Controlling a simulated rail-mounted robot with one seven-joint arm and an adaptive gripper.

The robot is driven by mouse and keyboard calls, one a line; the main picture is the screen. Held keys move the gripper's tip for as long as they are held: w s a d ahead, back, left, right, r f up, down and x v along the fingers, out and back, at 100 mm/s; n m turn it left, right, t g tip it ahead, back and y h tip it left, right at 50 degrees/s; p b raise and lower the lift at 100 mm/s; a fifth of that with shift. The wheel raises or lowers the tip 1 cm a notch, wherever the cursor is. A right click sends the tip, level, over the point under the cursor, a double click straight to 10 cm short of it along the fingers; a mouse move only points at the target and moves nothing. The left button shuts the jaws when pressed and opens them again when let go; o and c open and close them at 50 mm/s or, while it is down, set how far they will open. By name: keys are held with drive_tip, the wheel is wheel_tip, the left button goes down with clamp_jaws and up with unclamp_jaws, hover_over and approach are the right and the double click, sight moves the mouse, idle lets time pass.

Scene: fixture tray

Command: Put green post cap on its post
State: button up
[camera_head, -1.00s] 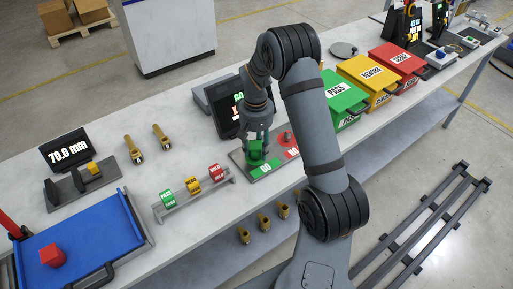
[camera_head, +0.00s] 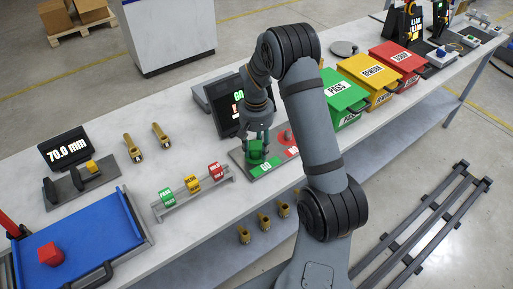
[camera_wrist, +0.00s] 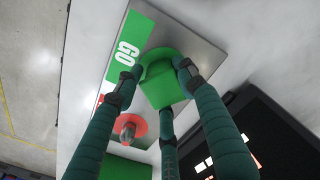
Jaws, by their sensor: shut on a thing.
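The green post cap (camera_wrist: 164,90) is a green block held between the fingertips of my gripper (camera_wrist: 158,82) in the wrist view. In the head view, the cap (camera_head: 256,156) is over the GO side of the grey fixture tray (camera_head: 241,160), beneath my gripper (camera_head: 258,143). A green round base (camera_wrist: 160,54) shows behind the cap by the GO label (camera_wrist: 127,52). The GO post itself is hidden, and I cannot tell whether the cap touches it. The other post, on a red round base (camera_wrist: 137,121), stands bare on the same tray.
A black display (camera_head: 226,118) stands close behind the tray. A rack of green, yellow and red labelled blocks (camera_head: 193,187) is at its left. Green, yellow and red bins (camera_head: 342,99) stand to the right.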

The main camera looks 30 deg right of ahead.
drive_tip(key=shift+f, duration=0.25)
drive_tip(key=o, duration=0.9)
drive_tip(key=o, duration=0.5)
drive_tip(key=shift+o, duration=0.9)
drive_tip(key=shift+r, duration=0.2)
drive_tip(key=shift+r+p, duration=2.45)
drive_tip(key=shift+r, duration=0.95)
drive_tip(key=shift+f, duration=0.1)
